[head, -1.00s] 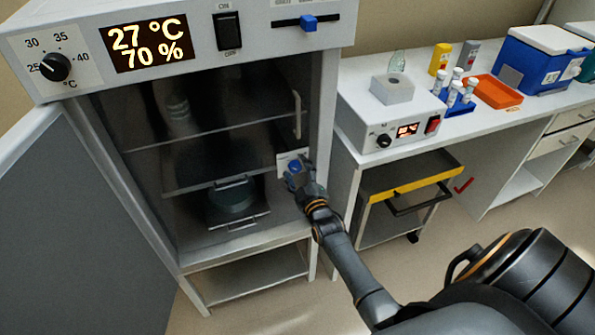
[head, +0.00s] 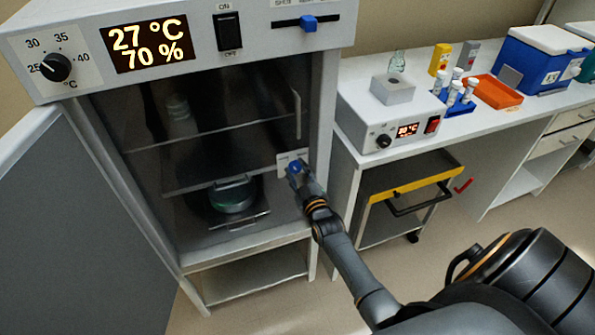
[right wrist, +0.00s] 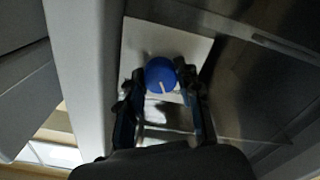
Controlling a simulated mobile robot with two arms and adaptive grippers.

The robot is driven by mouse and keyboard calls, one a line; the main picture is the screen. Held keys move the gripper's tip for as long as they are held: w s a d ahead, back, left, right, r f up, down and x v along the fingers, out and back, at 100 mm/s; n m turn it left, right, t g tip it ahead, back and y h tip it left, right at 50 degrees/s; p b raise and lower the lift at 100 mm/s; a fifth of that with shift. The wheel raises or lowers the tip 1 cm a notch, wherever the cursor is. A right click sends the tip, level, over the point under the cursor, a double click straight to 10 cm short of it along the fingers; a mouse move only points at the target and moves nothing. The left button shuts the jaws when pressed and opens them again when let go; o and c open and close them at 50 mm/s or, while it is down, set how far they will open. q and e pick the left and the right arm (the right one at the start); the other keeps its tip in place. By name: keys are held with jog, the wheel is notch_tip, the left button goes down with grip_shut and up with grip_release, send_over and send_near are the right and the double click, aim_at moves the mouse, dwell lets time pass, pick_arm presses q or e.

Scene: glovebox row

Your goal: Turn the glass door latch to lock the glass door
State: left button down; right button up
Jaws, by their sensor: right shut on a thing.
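The glass door (head: 235,150) covers the front of the incubator cabinet and looks shut. The blue latch knob (head: 295,167) sits on a pale plate (head: 283,159) at the door's right edge. In the right wrist view the blue knob (right wrist: 162,75) has a white mark pointing down, slightly left of straight, and sits on the white plate (right wrist: 190,45). My right gripper (head: 299,172) is at the latch, its fingers on both sides of the knob and shut on it; it also shows in the right wrist view (right wrist: 160,85). My left gripper is out of view.
The grey outer door (head: 70,220) stands open at the left. A dish (head: 232,198) rests on a lower shelf behind the glass. A bench (head: 350,150) with a heater block (head: 375,120) stands to the right, with a yellow-edged cart (head: 415,185) below it.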

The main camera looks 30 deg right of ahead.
jog(key=m, duration=1.1)
jog(key=shift+b, duration=0.3)
jog(key=shift+m+b, duration=0.35)
jog(key=shift+m, duration=1.65)
jog(key=shift+a, duration=0.1)
jog(key=o, duration=1.1)
jog(key=shift+o, duration=0.2)
jog(key=v, duration=1.2)
